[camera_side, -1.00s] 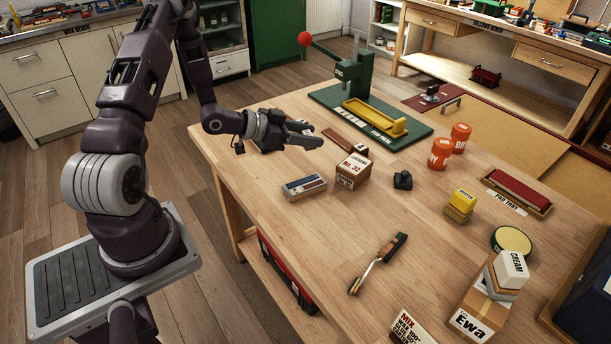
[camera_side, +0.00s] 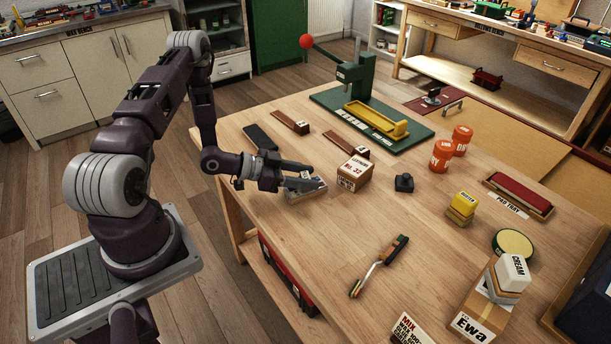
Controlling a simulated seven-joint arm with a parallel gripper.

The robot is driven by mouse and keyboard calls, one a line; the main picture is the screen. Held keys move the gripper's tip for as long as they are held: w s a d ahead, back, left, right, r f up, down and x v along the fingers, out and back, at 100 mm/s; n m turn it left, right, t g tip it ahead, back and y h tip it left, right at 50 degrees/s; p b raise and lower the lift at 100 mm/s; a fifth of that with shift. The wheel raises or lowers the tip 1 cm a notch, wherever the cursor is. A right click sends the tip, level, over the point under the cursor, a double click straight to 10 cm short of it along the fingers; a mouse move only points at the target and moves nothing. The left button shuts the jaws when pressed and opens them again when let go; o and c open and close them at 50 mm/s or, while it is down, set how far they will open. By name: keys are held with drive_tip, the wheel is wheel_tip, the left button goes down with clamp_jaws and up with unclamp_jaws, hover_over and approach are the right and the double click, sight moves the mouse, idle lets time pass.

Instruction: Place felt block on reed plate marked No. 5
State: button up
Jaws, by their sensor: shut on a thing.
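My gripper (camera_side: 316,186) is low over the near left part of the table, its fingers pointing right. It is shut on a small grey-and-blue block (camera_side: 305,198), which the fingers partly cover. The block looks to be at table level; any gap below it is too small to tell. I cannot read a label that marks it as felt. Behind it lie flat plates: a dark one (camera_side: 260,137) at the left, a brown one (camera_side: 290,122) farther back, and another brown one (camera_side: 346,143) toward the press. I cannot read a No. 5 on any of them.
A carton marked No. 32 (camera_side: 354,173) stands just right of my gripper. A small black object (camera_side: 404,182) is beyond it. A green press (camera_side: 355,75) with a yellow tray stands at the back. A brush-like tool (camera_side: 379,265) lies in front; the tabletop around it is clear.

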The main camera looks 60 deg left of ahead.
drive_tip(key=o, duration=1.3)
drive_tip(key=shift+f, duration=0.1)
drive_tip(key=shift+r, duration=0.2)
drive_tip(key=v, duration=1.2)
drive_tip(key=w+a+r+m+g+y, duration=0.1)
drive_tip(key=w+a+r+g+y, duration=0.25)
drive_tip(key=w+r, duration=0.2)
wheel_tip(320, 180, up, 10)
drive_tip(key=d+n+g+y, duration=0.1)
drive_tip(key=d+n+y, duration=0.1)
drive_tip(key=y, duration=0.3)
drive_tip(key=s+d+r+n+g, duration=0.1)
drive_tip(key=s+d+r+n, duration=0.2)
drive_tip(key=s+d+r, duration=0.4)
drive_tip(key=s+d+r+h, duration=0.1)
drive_tip(key=s+d, duration=0.3)
drive_tip(key=s+d+g+h, duration=0.1)
drive_tip(key=s+d, duration=0.3)
drive_tip(key=d, duration=0.1)
drive_tip(key=s+d+r+h, duration=0.1)
drive_tip(key=s+d, duration=0.3)
drive_tip(key=s, duration=0.1)
drive_tip(key=shift+d+r+n+g+h, duration=0.15)
drive_tip(key=shift+r+n+g+h, duration=0.1)
drive_tip(key=shift+r+n, duration=0.05)
